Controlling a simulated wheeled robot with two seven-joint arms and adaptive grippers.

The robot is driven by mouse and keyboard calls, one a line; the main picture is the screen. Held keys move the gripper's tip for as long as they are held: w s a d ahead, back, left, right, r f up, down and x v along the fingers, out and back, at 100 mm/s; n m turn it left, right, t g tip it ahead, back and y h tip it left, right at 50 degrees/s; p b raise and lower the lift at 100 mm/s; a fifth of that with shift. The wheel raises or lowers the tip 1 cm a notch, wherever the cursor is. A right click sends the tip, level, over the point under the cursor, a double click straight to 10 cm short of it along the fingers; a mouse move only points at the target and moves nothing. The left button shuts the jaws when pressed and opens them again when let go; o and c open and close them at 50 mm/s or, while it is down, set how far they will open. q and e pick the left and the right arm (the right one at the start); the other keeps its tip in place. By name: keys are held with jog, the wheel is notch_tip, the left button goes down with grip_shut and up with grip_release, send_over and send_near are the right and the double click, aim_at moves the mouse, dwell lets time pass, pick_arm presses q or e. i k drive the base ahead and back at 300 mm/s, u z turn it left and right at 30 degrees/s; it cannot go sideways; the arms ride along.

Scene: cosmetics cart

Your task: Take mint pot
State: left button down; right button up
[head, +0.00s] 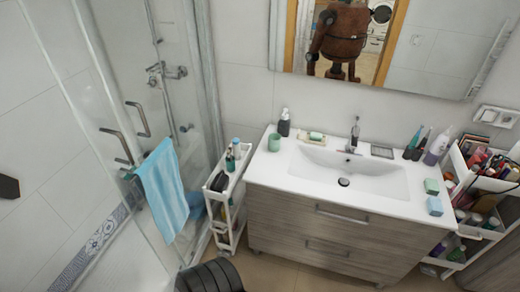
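A small mint-green pot (431,186) stands on the right end of the white washbasin top. A second mint-green block-like item (435,206) stands just in front of it, near the top's front right corner. A green cup (274,142) stands at the left end of the top. Which of these is the mint pot I cannot tell for sure. Neither of my grippers can be made out in the head view. A dark shape (8,186) at the left edge is too cut off to identify.
A cosmetics cart (487,182) crowded with bottles and brushes stands right of the vanity (330,226). A slim white cart (225,190) stands at its left. A glass shower door with a blue towel (164,188) is further left. A dark ribbed object (208,277) is at the bottom.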

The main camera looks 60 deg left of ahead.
aim_at(274, 143)
jog(key=u, duration=1.6)
